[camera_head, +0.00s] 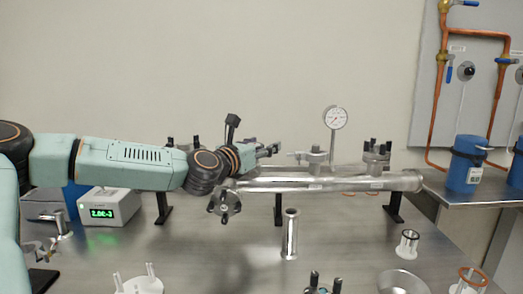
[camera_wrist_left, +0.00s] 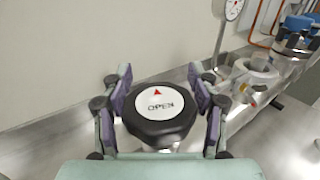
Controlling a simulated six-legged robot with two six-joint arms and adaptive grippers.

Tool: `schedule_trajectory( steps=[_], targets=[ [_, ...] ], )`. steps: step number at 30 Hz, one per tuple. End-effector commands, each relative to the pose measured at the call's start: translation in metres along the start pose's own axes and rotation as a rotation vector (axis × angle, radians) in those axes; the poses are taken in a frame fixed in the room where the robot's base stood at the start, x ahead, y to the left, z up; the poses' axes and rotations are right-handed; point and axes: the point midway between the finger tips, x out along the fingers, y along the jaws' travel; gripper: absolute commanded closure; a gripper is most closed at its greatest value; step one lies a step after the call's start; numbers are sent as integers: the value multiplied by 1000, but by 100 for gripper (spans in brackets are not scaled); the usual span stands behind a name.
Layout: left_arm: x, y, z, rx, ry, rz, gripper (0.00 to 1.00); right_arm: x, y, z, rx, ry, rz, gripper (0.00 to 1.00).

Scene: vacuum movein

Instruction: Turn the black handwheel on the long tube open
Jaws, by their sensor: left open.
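The long silver tube (camera_head: 340,184) lies level above the table, held on black stands. In the left wrist view, the black handwheel (camera_wrist_left: 160,128) has a white disc on top with the word OPEN and a red arrow. My left gripper (camera_head: 268,150) is at the tube's left part. Its fingers are open, one on each side of the handwheel, and the wheel sits between them; I cannot tell whether they touch it. In the head view I cannot make out the handwheel behind my gripper. My right gripper is not in view.
A round gauge (camera_head: 335,118) rises behind the tube. A short upright tube (camera_head: 290,234) stands in front. A box with a green display (camera_head: 108,207) is at the left. Blue containers (camera_head: 466,164) stand on a shelf at the right. Small fittings and a bowl (camera_head: 402,282) lie near the front.

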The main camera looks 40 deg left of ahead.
Motion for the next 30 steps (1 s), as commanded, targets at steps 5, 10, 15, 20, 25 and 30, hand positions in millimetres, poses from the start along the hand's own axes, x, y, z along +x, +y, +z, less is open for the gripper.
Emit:
schedule_trajectory(
  steps=[5, 10, 15, 20, 25, 30],
  targets=[
    [0, 0, 1, 0, 0, 0, 40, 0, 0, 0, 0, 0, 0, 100],
    [0, 0, 0, 0, 0, 0, 51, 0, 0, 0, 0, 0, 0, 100],
    [0, 0, 0, 0, 0, 0, 65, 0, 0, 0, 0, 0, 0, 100],
    [0, 0, 0, 0, 0, 0, 79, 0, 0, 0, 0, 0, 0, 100],
    [0, 0, 0, 0, 1, -1, 89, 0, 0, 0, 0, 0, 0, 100],
    [0, -1, -1, 0, 2, -2, 92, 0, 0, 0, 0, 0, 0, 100]
  ],
)
